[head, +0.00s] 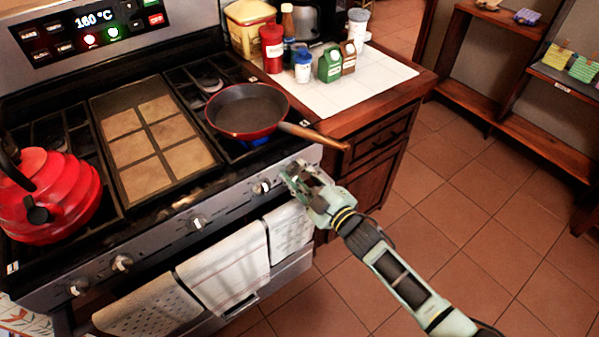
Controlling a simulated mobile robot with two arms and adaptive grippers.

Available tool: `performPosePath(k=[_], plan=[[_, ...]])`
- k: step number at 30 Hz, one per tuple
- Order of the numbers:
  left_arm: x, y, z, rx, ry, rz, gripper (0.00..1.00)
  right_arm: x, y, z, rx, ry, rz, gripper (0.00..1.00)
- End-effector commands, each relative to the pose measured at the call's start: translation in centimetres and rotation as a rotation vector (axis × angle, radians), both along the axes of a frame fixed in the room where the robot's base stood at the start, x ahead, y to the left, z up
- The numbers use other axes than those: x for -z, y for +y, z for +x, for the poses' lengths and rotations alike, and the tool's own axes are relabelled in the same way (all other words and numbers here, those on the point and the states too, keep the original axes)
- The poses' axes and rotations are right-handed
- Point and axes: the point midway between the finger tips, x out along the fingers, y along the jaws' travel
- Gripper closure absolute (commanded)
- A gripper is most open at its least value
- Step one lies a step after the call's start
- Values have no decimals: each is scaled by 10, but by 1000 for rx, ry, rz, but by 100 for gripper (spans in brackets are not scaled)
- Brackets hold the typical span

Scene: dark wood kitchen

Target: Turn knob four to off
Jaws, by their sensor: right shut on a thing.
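The stove's front panel (160,235) carries a row of knobs. From left, they show as a first knob (78,287), a second knob (122,262), a middle knob (197,222) and a knob to its right (262,187). No knob numbers can be read. My right gripper (291,174) is at the right end of the panel, shut on what seems to be the rightmost knob; the gripper hides it. A blue flame (257,143) shows under the red frying pan (247,112) on the front right burner. My left gripper is not in view.
The pan's wooden handle (315,136) juts out over the counter edge, just above my right gripper. Towels (225,265) hang on the oven handle below the knobs. A red kettle (50,195) stands at left. The tiled floor (470,210) at right is clear.

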Motion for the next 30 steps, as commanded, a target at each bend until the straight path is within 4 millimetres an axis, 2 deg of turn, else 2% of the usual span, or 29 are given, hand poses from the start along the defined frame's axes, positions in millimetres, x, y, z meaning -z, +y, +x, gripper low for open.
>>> performPosePath(k=[1,15,30], plan=[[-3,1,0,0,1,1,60,-8,-3,4,5,13,38,96],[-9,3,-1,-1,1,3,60,-6,-5,6,5,274,402,96],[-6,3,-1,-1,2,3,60,-1,-6,7,4,553,786,96]])
